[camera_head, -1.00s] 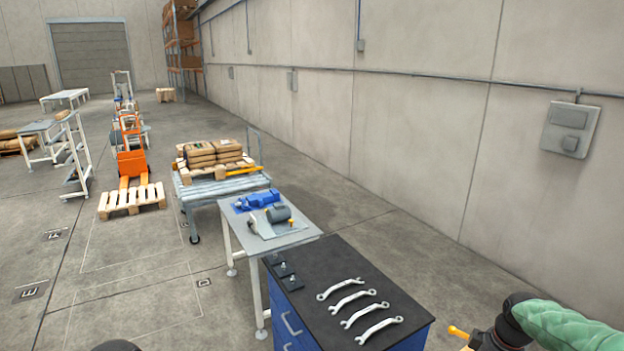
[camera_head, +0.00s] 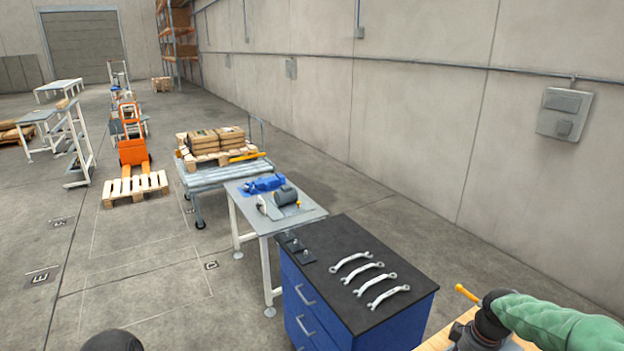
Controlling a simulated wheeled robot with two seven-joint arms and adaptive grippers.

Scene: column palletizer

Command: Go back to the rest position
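My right arm, with a green padded sleeve, comes in at the lower right and ends in a black wrist part. A grey part (camera_head: 466,335) below it may belong to my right gripper. Its fingertips cannot be made out, so I cannot tell if it is open or holds anything. It is over or beside a light wooden surface (camera_head: 436,343). A yellow-orange bar (camera_head: 467,293) sticks up beside the wrist. Of my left arm only a dark rounded part shows at the bottom left edge; the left gripper is out of view.
A blue cabinet (camera_head: 350,327) with several wrenches (camera_head: 378,274) on its black top stands close in front. Behind it are a table (camera_head: 238,199) with a blue tool (camera_head: 264,183) and a cart (camera_head: 190,182) with brown sacks (camera_head: 215,140).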

